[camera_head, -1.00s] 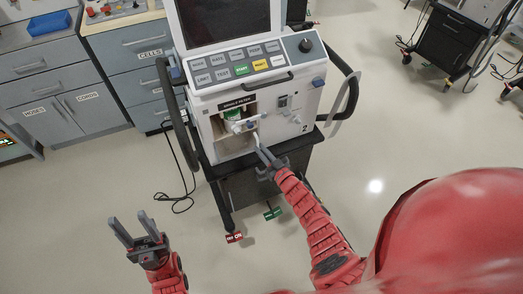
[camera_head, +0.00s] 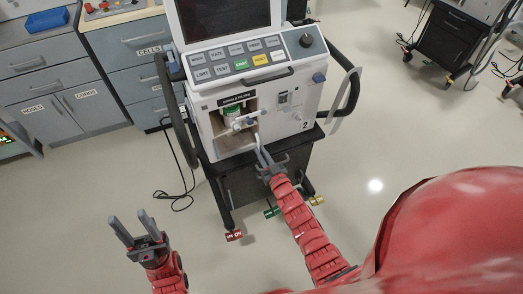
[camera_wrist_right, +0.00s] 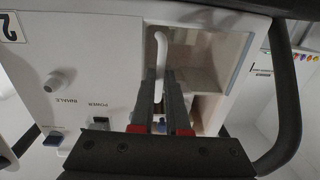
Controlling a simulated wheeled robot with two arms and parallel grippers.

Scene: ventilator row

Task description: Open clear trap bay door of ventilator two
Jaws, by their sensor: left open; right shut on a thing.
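Ventilator two (camera_head: 304,127) is a white unit with a "2" on its front. Its trap bay (camera_head: 232,140) is at the front left, under a dark label; a green-banded canister (camera_head: 232,113) and white fittings show inside. The clear door itself is hard to make out, and I cannot tell how far it stands open. My right gripper (camera_head: 263,154) is shut on the white bent handle (camera_wrist_right: 160,52) at the bay's edge; the right wrist view shows its fingers (camera_wrist_right: 158,98) around it. My left gripper (camera_head: 131,228) is open and empty, away from the ventilator at lower left.
A black side rail (camera_head: 180,120) runs along the ventilator's left, another (camera_head: 350,98) along its right. Red (camera_head: 233,236) and green tags lie near its base. Grey cabinets (camera_head: 60,95) stand at the left.

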